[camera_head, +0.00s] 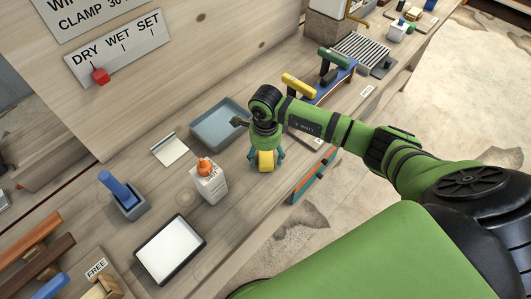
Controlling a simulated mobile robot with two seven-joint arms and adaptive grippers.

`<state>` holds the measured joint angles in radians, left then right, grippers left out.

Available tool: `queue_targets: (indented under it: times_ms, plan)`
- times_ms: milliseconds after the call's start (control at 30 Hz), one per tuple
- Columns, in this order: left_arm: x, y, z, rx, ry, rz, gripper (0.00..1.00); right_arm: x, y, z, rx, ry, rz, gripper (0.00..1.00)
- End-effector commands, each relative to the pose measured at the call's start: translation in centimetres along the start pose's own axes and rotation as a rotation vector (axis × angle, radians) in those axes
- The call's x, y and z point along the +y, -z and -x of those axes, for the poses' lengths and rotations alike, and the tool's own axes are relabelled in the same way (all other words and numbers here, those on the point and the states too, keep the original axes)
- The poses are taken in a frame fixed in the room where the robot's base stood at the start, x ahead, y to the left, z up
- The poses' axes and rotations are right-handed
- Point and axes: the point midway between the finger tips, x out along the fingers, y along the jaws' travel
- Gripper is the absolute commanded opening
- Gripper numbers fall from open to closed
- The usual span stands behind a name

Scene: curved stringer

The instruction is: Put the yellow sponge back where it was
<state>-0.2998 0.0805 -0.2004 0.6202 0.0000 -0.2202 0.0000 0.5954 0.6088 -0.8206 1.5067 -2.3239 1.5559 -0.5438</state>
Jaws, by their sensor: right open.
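The yellow sponge (265,162) is on the wooden bench, near its front edge. My right gripper (266,157) comes down over it from above, with its teal fingers on either side of the sponge. The right gripper is open; whether a finger touches the sponge I cannot tell. The gripper hides the sponge's upper part. My left gripper is not in view.
A grey-blue tray (218,125) lies left of the gripper. A white glue bottle (208,184) with an orange cap stands nearby. A white pad in a black frame (170,250) and a blue-handled tool in a grey holder (125,197) are further left. Planes (332,75) stand behind.

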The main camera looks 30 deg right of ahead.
Motion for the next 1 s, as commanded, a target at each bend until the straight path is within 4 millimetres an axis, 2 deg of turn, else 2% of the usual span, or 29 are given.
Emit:
queue_targets:
  times_ms: [67, 167, 500, 600, 800, 1000]
  plan:
    - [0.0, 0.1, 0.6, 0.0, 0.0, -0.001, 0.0, 0.0, 0.0, 0.6, 0.0, 0.0, 0.0, 0.73]
    - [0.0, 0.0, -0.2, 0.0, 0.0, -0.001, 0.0, -0.2, -0.1, 1.6, -0.003, 0.004, 0.0, 0.73]
    - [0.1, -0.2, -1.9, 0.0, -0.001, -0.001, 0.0, -0.1, 0.0, 8.8, -0.002, 0.006, 0.001, 0.73]
    - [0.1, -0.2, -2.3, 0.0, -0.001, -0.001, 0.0, -0.1, -0.1, 10.4, -0.003, 0.004, 0.0, 0.73]
    - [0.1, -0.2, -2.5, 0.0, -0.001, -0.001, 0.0, 0.0, 0.0, 12.1, 0.0, 0.001, 0.0, 0.73]
    - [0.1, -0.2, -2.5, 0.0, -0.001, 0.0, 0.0, 0.0, 0.0, 12.3, 0.0, 0.0, 0.0, 0.73]
